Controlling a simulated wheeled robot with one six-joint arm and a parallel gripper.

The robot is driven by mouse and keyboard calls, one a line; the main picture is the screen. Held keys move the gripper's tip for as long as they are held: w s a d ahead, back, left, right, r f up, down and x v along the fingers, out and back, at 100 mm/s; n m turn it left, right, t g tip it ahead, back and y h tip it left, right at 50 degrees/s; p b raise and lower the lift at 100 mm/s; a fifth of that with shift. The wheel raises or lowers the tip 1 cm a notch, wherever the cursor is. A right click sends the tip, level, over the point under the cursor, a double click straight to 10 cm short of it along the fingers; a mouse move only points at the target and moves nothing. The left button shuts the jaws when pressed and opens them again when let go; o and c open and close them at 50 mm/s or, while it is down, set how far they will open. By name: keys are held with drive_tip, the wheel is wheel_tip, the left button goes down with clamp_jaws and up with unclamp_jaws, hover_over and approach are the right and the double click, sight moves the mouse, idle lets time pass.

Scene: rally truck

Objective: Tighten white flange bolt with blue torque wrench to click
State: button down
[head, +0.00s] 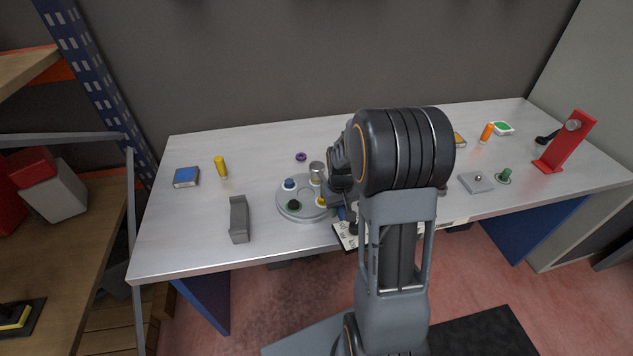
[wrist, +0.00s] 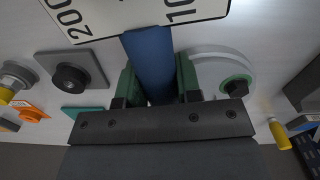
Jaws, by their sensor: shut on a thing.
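A round grey flange (head: 306,215) lies on the bench left of my arm. It carries a blue-topped bolt with a pale base (head: 289,184), a dark green bolt (head: 293,204) and a yellow bolt (head: 320,201); I cannot tell which is the white one. The flange edge (wrist: 208,57) and a dark green-ringed bolt (wrist: 237,87) show in the wrist view. My gripper (wrist: 157,78) is shut on the blue torque wrench (wrist: 150,50), its green pads on either side. The wrench's far end is out of view. In the head view my arm hides most of gripper and wrench.
A grey bracket (head: 239,218), blue box (head: 186,177) and yellow cylinder (head: 221,166) stand left. A square plate (head: 477,184), green knob (head: 504,176) and red stand (head: 567,145) are right.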

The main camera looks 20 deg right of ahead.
drive_tip(key=shift+w+a+m, duration=0.25)
drive_tip(key=shift+a+m, duration=0.4)
drive_tip(key=shift+a, duration=0.35)
drive_tip(key=shift+w+a+m, duration=0.2)
drive_tip(key=shift+a+m, duration=0.45)
drive_tip(key=shift+a, duration=0.35)
idle(0.8)
drive_tip(key=shift+s+d+r+n, duration=0.1)
drive_tip(key=shift+s+d+n, duration=0.1)
drive_tip(key=shift+d+n, duration=0.55)
idle(0.5)
drive_tip(key=c, duration=1.4)
unclamp_jaws()
drive_tip(key=shift+d, duration=0.1)
clamp_jaws()
drive_tip(key=shift+d+r, duration=0.1)
drive_tip(key=shift+d, duration=0.2)
drive_tip(key=shift+r+p, duration=0.7)
drive_tip(key=shift+r, duration=0.05)
idle(0.6)
